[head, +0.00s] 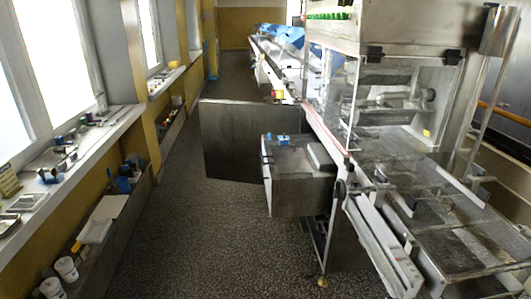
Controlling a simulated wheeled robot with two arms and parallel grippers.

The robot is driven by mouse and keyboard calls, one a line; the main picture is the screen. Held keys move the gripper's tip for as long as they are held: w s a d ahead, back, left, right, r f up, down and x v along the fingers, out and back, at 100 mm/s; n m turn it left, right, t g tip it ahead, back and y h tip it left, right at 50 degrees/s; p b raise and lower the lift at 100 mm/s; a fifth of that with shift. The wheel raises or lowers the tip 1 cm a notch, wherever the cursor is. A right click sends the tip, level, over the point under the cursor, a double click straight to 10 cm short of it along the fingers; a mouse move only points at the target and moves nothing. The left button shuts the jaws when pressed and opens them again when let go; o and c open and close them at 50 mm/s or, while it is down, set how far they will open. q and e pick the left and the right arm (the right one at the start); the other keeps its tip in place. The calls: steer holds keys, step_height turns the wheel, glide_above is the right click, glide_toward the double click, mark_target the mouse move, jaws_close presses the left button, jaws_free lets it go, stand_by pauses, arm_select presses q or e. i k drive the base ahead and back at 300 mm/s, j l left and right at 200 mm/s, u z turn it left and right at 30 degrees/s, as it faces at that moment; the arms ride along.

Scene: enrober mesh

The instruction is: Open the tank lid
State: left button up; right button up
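A grey metal box that looks like the tank (300,193) stands at the side of the machine, near the middle of the head view. Its flat top, which looks like the lid (287,158), lies level and appears closed. A small blue piece (283,139) sits at the top's far edge, and a raised grey block (320,157) is at its right side. A dark upright metal panel (237,140) stands behind and left of the box. I cannot tell whether it is joined to the box. Neither of my grippers is in view.
The enrober machine (440,205) with its mesh belt fills the right side. A windowsill (75,150) with small items and a low ledge (100,235) with white cups run along the left. The speckled floor (195,240) between them is clear.

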mark_target(285, 160)
steer(key=i+j, duration=0.2)
steer(key=j, duration=0.15)
steer(key=i+j+z, duration=0.15)
steer(key=j, duration=0.2)
steer(key=i+j, duration=0.2)
steer(key=j, duration=0.2)
steer(key=i+j+z, duration=0.15)
steer(key=i+j, duration=1.25)
steer(key=i, duration=0.25)
steer(key=i+j, duration=0.15)
steer(key=i, duration=0.3)
steer(key=z, duration=0.05)
